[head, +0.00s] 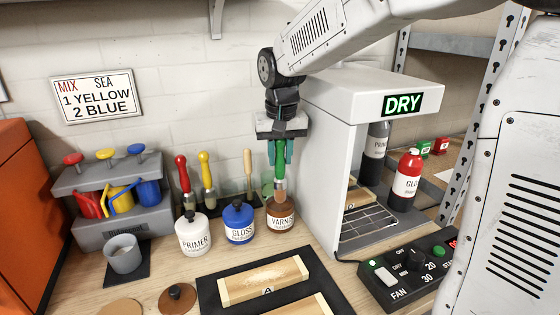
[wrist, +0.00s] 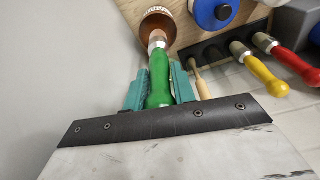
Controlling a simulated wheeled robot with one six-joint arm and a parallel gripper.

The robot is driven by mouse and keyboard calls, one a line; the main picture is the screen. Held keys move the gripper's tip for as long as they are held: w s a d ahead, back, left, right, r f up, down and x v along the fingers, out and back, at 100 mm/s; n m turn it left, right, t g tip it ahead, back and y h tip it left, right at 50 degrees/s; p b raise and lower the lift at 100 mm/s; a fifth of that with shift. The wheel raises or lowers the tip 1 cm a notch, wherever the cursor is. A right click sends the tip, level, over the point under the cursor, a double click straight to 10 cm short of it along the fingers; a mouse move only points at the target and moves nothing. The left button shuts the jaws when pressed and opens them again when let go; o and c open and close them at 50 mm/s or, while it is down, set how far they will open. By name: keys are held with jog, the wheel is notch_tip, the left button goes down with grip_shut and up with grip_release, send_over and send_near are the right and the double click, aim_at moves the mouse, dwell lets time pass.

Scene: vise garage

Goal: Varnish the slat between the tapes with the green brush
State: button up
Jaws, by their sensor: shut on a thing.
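My gripper (head: 280,152) points down with its teal fingers shut on the green brush (head: 280,160). In the wrist view, the green handle (wrist: 159,78) sits between the fingers. The brush is upright over the brown varnish jar (head: 281,218). Its lower end is at the jar's mouth, and the bristles are hidden, seemingly inside. The jar also shows in the wrist view (wrist: 158,28). A pale wooden slat (head: 240,290) marked A lies on the dark mat (head: 212,293) at the front. A second slat (head: 293,309) is cut by the frame edge. Tapes are not clearly distinguishable.
White primer (head: 194,236) and blue gloss (head: 239,226) jars stand left of the varnish. Behind them, red (head: 182,170) and yellow (head: 204,170) brushes and a wooden-handled tool (head: 248,165) stand in a dark holder. The white dryer (head: 330,125) rises close on the right, above a control box (head: 405,275).

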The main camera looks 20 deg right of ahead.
jog(key=shift+r, duration=2.35)
